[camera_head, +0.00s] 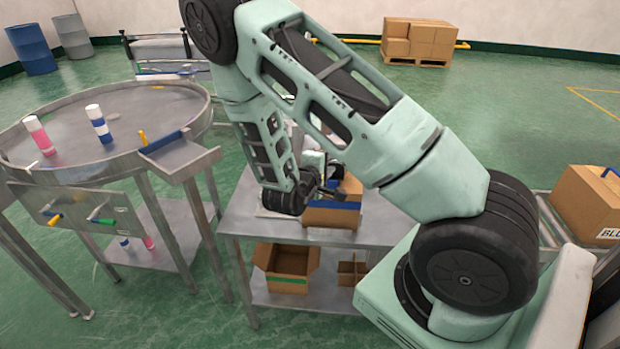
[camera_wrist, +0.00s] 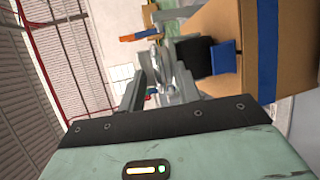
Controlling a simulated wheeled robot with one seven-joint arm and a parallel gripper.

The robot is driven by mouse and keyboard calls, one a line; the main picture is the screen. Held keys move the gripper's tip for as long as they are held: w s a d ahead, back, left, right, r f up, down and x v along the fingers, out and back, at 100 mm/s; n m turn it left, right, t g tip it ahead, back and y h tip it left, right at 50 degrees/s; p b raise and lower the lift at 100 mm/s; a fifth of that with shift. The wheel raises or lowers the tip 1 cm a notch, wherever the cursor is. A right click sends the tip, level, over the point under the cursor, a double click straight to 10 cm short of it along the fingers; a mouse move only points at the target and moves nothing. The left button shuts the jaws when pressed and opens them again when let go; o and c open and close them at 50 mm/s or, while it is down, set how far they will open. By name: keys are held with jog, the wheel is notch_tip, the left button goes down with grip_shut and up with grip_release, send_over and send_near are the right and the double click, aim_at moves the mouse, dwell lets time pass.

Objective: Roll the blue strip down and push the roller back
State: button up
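A cardboard box (camera_head: 330,218) stands on the metal table, with a blue strip (camera_head: 335,206) along its side. In the wrist view the box (camera_wrist: 246,20) is at the right and the strip (camera_wrist: 268,60) runs down it. A short blue piece (camera_wrist: 223,57) lies against the box beside a black part (camera_wrist: 194,55), possibly the roller; I cannot tell for sure. My gripper (camera_wrist: 158,88) points at grey metal parts left of the box. In the head view my gripper (camera_head: 322,190) is beside the box, partly hidden. Whether its fingers hold anything is unclear.
A round metal table (camera_head: 110,110) with pink and blue-white cans stands at left. An open carton (camera_head: 286,270) sits on the lower shelf. Another box (camera_head: 590,205) is on the conveyor at right. An orange-tipped part (camera_wrist: 140,35) is near my fingers.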

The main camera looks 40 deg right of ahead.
jog(key=b+v, duration=0.2)
jog(key=v, duration=1.3)
jog(key=shift+b, duration=0.3)
jog(key=shift+s+a, duration=0.1)
